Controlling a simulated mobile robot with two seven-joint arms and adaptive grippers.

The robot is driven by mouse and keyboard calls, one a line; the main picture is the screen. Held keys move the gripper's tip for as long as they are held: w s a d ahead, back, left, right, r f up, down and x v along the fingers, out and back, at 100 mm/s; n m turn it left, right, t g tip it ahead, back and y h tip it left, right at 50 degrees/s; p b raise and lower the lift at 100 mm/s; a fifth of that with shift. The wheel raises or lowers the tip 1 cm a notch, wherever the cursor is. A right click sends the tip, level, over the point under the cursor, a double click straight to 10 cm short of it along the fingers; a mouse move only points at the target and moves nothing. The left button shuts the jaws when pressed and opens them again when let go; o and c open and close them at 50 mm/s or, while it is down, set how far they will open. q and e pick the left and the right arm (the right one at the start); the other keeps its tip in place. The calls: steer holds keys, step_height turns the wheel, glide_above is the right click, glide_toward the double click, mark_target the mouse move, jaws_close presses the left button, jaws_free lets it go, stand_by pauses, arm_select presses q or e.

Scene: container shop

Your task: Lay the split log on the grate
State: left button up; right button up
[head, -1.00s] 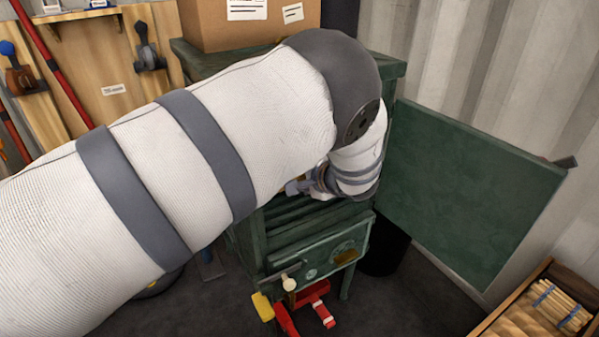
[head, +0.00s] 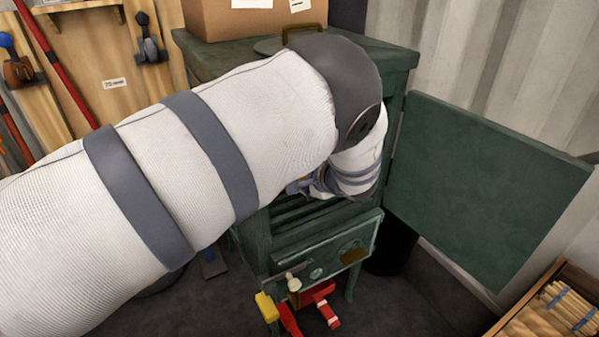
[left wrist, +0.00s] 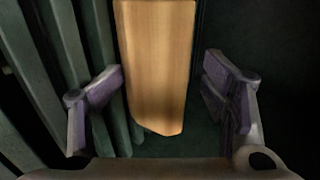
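The split log (left wrist: 156,65) is pale wood and shows in the left wrist view between the fingers of my left gripper (left wrist: 163,80). The fingers are spread to either side of it, with a narrow dark gap at the right finger; contact at the left finger is unclear. Green grate bars (left wrist: 65,60) run beside the log on the left; whether it rests on them is hard to tell. In the head view my left gripper (head: 302,187) is inside the green stove (head: 290,238), mostly hidden by my arm, and the log is hidden. My right gripper is not in view.
The stove door (head: 485,185) stands open to the right. A cardboard box (head: 225,22) sits on the stove top. Red and yellow tools (head: 300,310) are below the stove front. A wooden crate with bundled sticks (head: 540,315) is at lower right.

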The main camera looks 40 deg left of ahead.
arm_select(q)
steer(key=shift+f, duration=0.1)
steer(key=v, duration=1.2)
